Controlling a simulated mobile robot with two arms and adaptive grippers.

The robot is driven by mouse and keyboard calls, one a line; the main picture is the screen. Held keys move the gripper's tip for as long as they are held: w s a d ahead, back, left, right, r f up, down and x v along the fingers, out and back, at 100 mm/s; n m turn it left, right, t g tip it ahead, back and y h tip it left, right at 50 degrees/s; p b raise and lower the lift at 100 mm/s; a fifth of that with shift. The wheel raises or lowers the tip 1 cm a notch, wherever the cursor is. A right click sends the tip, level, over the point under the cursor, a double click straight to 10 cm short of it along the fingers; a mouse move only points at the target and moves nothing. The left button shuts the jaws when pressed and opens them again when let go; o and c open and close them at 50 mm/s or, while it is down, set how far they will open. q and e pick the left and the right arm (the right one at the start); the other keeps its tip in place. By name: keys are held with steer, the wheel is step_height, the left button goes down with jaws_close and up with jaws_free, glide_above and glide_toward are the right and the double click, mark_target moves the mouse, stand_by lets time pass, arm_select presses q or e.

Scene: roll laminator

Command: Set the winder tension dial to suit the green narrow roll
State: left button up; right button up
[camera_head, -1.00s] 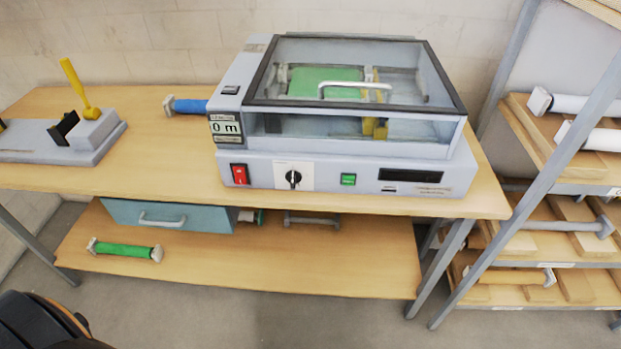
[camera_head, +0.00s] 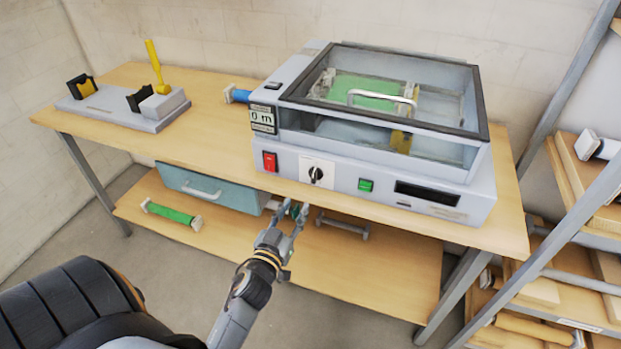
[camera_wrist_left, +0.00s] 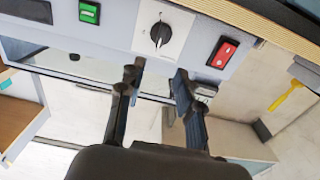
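The winder tension dial (camera_head: 316,174) is a black knob on a white plate on the laminator's front panel. In the left wrist view the dial (camera_wrist_left: 160,33) shows ahead of the fingers, its pointer line near upright there. My left gripper (camera_head: 294,208) is open and empty, just below and in front of the dial, apart from it. In the left wrist view its two fingers (camera_wrist_left: 155,80) stand spread. A green roll (camera_head: 171,214) with grey ends lies on the lower shelf. Green material (camera_head: 365,92) shows under the laminator's clear lid. My right gripper is not in view.
A red switch (camera_head: 270,161) and a green button (camera_head: 365,185) flank the dial. A clear lid with a handle (camera_head: 381,97) covers the laminator. A teal drawer (camera_head: 211,189) hangs below the tabletop. A rack (camera_head: 590,195) stands at right.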

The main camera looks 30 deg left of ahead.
mark_target(313, 176)
arm_select(q)
steer(key=p+x, duration=0.1)
steer(key=x, duration=1.1)
steer(key=shift+d, duration=0.1)
jaws_close()
